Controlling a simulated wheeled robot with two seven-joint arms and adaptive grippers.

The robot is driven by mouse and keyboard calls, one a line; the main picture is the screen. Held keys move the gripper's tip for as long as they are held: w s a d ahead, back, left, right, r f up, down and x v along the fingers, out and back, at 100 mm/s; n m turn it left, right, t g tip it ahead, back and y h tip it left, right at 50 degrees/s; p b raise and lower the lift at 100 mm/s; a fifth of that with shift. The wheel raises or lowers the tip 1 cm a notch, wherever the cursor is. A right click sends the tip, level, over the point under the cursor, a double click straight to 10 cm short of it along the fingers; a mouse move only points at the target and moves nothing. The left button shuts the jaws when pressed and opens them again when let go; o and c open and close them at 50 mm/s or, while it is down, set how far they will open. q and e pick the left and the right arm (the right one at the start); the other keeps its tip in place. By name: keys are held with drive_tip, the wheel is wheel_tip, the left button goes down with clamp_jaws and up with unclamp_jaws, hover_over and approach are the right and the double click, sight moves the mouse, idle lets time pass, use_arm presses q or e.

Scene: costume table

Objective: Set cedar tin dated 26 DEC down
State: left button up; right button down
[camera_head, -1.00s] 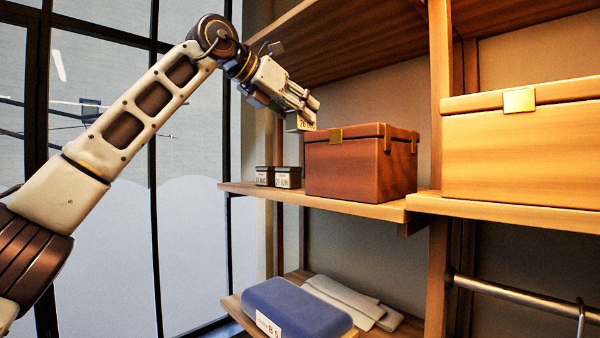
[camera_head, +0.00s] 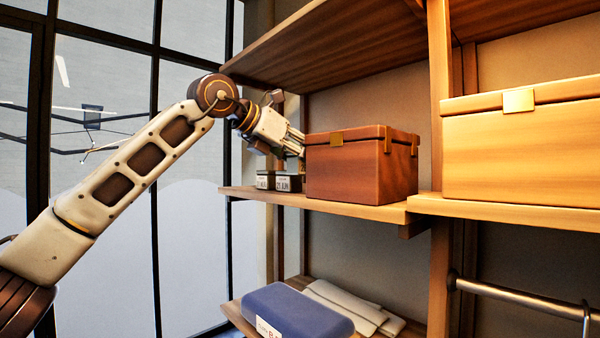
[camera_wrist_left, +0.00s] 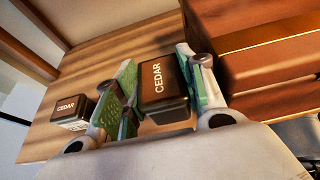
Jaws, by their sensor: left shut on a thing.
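My left gripper (camera_head: 299,150) is low over the middle shelf, just left of the reddish-brown box. In the left wrist view, the gripper (camera_wrist_left: 163,90) is shut on a dark tin lettered CEDAR (camera_wrist_left: 165,82), with a green-padded finger on either side. In the head view this tin is almost wholly hidden, and its date label cannot be read now. I cannot tell whether its base touches the shelf. Another CEDAR tin (camera_wrist_left: 70,108) stands left of the fingers. Two small labelled tins, one on the left (camera_head: 264,180) and one on the right (camera_head: 289,183), stand on the shelf.
The reddish-brown box (camera_head: 350,170) is close to the right finger. The wooden shelf (camera_head: 365,209) has a front edge below the tins. A tan box (camera_head: 520,150) stands farther right. A blue case (camera_head: 295,310) and folded cloths (camera_head: 345,300) lie on the lower shelf.

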sight(292, 166)
use_arm(q)
drive_tip(key=shift+f, duration=2.1)
drive_tip(key=shift+f, duration=0.2)
drive_tip(key=o, duration=0.8)
drive_tip(key=shift+c, duration=0.2)
drive_tip(key=shift+r, duration=0.2)
drive_tip(key=b+v, duration=0.2)
drive_tip(key=v, duration=1)
